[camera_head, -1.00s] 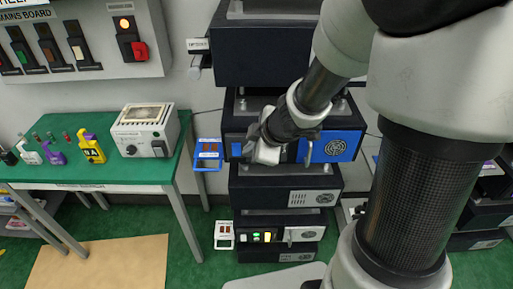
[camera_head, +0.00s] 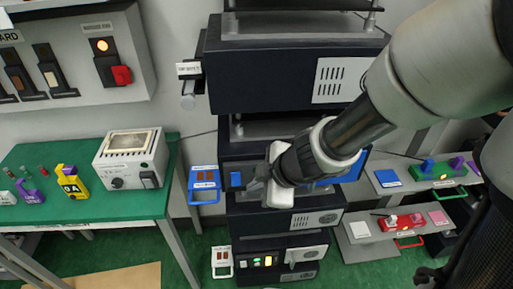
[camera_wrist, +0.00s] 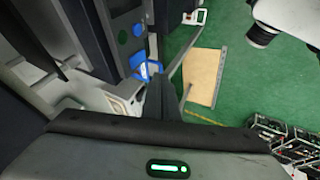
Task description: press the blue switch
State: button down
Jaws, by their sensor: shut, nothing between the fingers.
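My gripper (camera_head: 251,194) is shut and empty, just right of and slightly below the switch in the head view. I cannot tell whether it touches the panel. My gripper and wrist hide much of the unit's front; a strip of blue panel shows behind them. In the wrist view my dark fingers (camera_wrist: 160,85) are together, pointing past blue parts (camera_wrist: 137,30) on a dark panel, which I cannot match surely to the switch.
A blue-framed tag (camera_head: 204,197) juts out left of the unit. A dark unit (camera_head: 270,80) is above, and a unit with lit buttons (camera_head: 262,262) is below. A green table (camera_head: 80,212) stands left. Shelves (camera_head: 405,185) stand right.

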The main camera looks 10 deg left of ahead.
jog(key=b, duration=0.4)
send_near(240, 184)
jog(key=a+f, duration=0.4)
jog(key=f, duration=0.1)
jog(key=shift+w+p, duration=0.35)
jog(key=shift+w, duration=0.2)
